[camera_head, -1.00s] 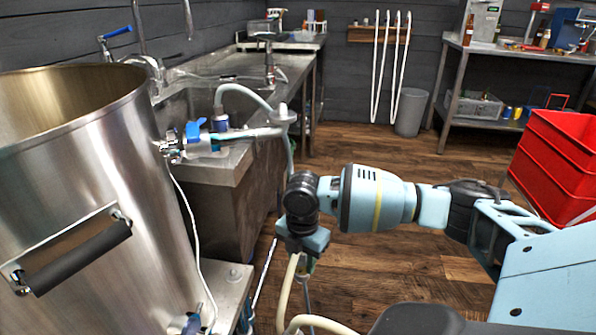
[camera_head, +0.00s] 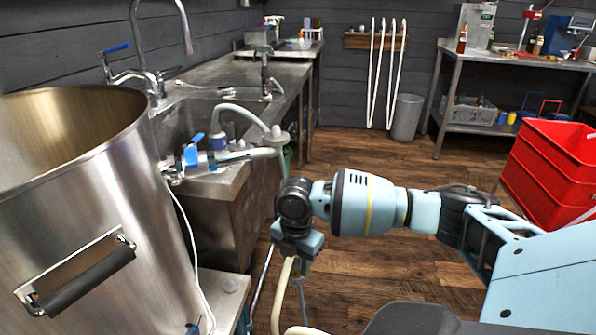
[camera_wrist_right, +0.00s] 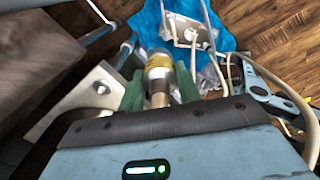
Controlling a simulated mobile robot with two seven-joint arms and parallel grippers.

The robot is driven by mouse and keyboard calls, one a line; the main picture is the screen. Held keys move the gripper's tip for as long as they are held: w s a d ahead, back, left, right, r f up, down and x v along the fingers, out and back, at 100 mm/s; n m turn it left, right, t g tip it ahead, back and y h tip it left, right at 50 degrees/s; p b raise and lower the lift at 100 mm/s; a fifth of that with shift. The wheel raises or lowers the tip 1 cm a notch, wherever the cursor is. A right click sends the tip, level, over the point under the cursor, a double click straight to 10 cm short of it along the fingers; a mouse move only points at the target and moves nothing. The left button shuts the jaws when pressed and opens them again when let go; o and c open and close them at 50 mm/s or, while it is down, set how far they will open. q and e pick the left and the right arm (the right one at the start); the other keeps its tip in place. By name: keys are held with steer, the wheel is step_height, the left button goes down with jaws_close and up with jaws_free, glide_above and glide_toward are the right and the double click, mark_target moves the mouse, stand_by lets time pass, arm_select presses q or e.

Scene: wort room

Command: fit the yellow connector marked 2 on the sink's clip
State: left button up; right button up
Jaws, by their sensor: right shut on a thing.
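My right gripper (camera_head: 299,262) points down in the head view, beside the front of the steel sink unit (camera_head: 228,185) and apart from it. In the right wrist view its green fingers (camera_wrist_right: 158,92) are shut on a connector with a yellow band (camera_wrist_right: 159,66). No number can be read on it. A cream hose (camera_head: 283,290) hangs below the gripper in the head view. I cannot make out the sink's clip for certain. My left gripper is not in view.
A large steel kettle (camera_head: 75,190) with a blue-handled valve (camera_head: 190,155) stands at the left. A pale hose (camera_head: 240,112) arches by the sink. Red crates (camera_head: 550,170) stand at the right. Wooden floor is open behind my arm. A blue sheet (camera_wrist_right: 190,25) shows in the wrist view.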

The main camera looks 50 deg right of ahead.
steer(key=shift+w+r+p, duration=0.1)
steer(key=shift+r+p, duration=0.75)
steer(key=shift+p, duration=0.05)
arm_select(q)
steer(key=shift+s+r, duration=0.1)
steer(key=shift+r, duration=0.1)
